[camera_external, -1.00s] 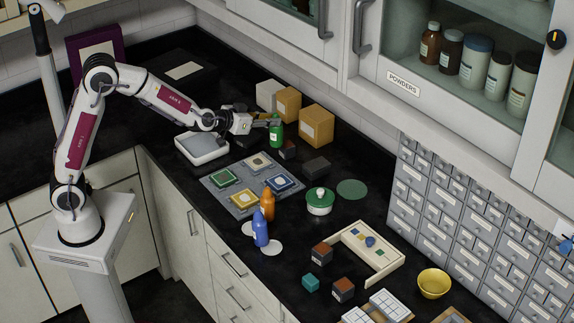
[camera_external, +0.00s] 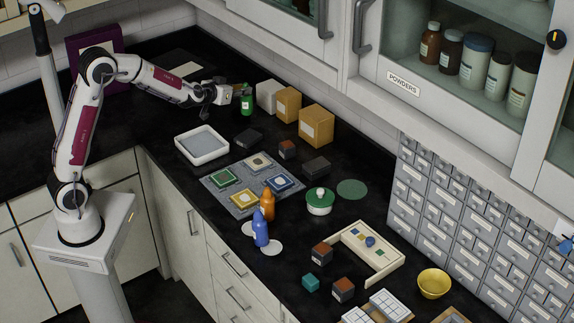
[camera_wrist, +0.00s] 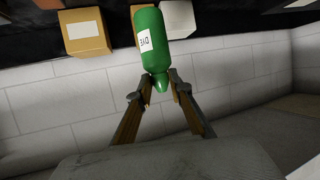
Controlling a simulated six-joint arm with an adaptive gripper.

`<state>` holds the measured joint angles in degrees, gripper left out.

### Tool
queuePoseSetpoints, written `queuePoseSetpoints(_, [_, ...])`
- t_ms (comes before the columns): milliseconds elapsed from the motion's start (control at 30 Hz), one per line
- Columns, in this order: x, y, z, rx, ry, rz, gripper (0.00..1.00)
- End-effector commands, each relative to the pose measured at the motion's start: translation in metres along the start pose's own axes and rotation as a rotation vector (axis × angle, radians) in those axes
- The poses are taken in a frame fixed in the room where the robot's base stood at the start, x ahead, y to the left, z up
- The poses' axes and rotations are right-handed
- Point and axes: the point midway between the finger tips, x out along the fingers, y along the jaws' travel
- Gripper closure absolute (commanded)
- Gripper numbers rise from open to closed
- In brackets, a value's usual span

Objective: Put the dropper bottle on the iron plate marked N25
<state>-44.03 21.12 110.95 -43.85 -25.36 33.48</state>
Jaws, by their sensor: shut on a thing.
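A green bottle with a white label is held in my gripper (camera_external: 238,90), above the back part of the black counter. In the wrist view the bottle (camera_wrist: 152,32) is gripped at its narrow nozzle end between the two fingertips (camera_wrist: 162,80). It also shows in the external view (camera_external: 246,104), hanging roughly upright. An orange bottle (camera_external: 267,205) and a blue bottle (camera_external: 260,228) stand at the front of the counter. Dark blocks (camera_external: 248,138) (camera_external: 316,167) lie on the counter. No N25 marking is readable, so I cannot tell which thing is the iron plate.
A white tray (camera_external: 180,149) and a grey board with coloured squares (camera_external: 231,202) lie in front of the gripper. Cardboard boxes (camera_external: 316,127) stand along the wall. A white-green pot (camera_external: 319,207), a cream rack (camera_external: 385,272) and a yellow bowl (camera_external: 433,284) are farther right.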

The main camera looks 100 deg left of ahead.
Motion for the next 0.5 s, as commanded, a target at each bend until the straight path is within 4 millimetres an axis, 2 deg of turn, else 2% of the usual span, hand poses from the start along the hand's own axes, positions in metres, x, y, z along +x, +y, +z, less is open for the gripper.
queuePoseSetpoints(267, [0.001, 0.0, 0.002, 0.001, 0.0, 0.0, 1.0])
queuePoseSetpoints(500, [0.009, 0.0, 0.024, 0.002, -0.003, 0.0, 1.0])
